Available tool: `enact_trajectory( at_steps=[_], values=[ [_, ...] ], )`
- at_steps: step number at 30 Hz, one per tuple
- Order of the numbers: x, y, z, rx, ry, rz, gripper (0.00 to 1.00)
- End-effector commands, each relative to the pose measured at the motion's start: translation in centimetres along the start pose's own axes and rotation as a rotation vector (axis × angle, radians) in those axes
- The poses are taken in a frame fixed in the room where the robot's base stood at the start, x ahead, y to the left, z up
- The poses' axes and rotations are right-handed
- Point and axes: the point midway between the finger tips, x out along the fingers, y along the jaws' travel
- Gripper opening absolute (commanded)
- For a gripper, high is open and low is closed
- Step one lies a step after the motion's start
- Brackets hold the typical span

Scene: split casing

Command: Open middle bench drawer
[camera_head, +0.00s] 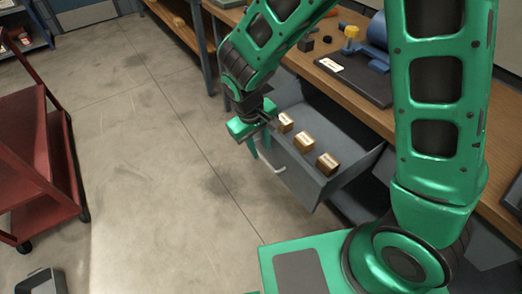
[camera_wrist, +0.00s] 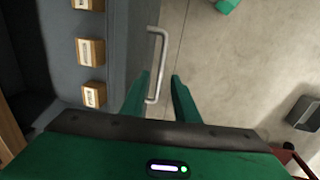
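The grey bench drawer (camera_head: 304,182) stands pulled well out from under the wooden bench (camera_head: 350,105). Its pale bar handle (camera_head: 272,164) is on the front face; it also shows in the wrist view (camera_wrist: 162,60). My gripper (camera_head: 260,150) is at the drawer front, by the handle. In the wrist view my gripper's two fingers (camera_wrist: 161,80) are spread apart, one on each side of the handle, with gaps visible. Three small brown blocks with pale labels (camera_head: 304,142) sit in a row along the drawer's front; they also show in the wrist view (camera_wrist: 91,52).
A dark board with a blue device (camera_head: 376,55) lies on the bench top. A red cart (camera_head: 40,165) stands at the left, and a grey bin (camera_head: 42,281) is on the floor at lower left. The concrete floor (camera_head: 160,150) between cart and drawer is clear.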

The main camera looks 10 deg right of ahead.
Motion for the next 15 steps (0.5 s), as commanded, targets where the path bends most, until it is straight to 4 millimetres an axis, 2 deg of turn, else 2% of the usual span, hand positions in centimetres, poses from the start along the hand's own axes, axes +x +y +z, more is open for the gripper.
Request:
enact_trajectory(
  at_steps=[1, 7, 12, 15],
  values=[
    [-1.2, 0.0, -0.1, 0.000, 0.006, -0.001, 0.28],
    [-4.7, 0.0, -0.1, 0.000, 0.004, -0.001, 0.28],
    [-6.5, 0.0, -0.1, -0.001, 0.002, -0.001, 0.28],
    [-7.0, 0.0, -0.1, -0.001, 0.001, 0.000, 0.28]
  ],
)
